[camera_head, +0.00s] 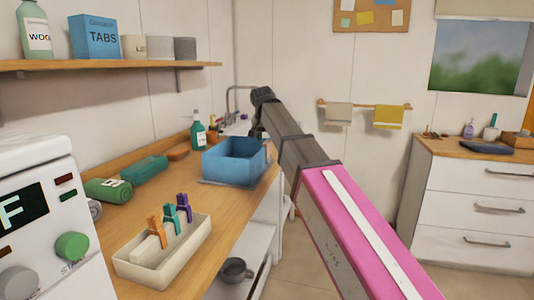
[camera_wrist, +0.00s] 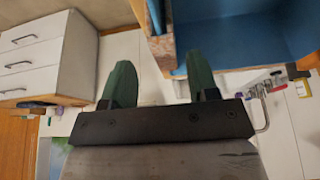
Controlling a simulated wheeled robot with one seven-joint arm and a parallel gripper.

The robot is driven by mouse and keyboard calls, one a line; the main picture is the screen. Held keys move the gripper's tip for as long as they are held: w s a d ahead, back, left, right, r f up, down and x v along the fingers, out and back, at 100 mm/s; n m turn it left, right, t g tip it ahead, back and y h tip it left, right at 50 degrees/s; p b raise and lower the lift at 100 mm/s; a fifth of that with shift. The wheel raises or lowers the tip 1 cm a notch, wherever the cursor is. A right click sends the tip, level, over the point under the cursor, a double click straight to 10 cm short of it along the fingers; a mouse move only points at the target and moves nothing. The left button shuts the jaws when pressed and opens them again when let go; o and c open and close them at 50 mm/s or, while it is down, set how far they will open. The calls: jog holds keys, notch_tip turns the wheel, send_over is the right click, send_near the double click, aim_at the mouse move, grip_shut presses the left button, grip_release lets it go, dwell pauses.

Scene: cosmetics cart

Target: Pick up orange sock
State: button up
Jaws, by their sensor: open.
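No thing shows clearly as an orange sock. A small orange-brown item (camera_head: 178,151) lies far back on the wooden counter (camera_head: 200,210), in front of the wall and left of the green bottle. It is too small to tell whether it is a sock. The wrist view looks upside down, with the blue bin (camera_wrist: 255,25) close by at the upper right.
The blue bin (camera_head: 225,170) stands at the counter's right edge. A teal folded cloth (camera_head: 145,168), a green roll (camera_head: 108,189) and a beige tray (camera_head: 150,270) with clothespins are nearer. A green bottle (camera_head: 198,135) stands behind. A white drawer unit (camera_head: 470,210) is at right.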

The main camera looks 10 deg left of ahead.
aim_at(267, 142)
jog(key=shift+a+x, duration=0.15)
jog(key=shift+x, duration=1.2)
jog(key=shift+a+x, duration=0.15)
jog(key=shift+x, duration=1.2)
jog(key=c, duration=1)
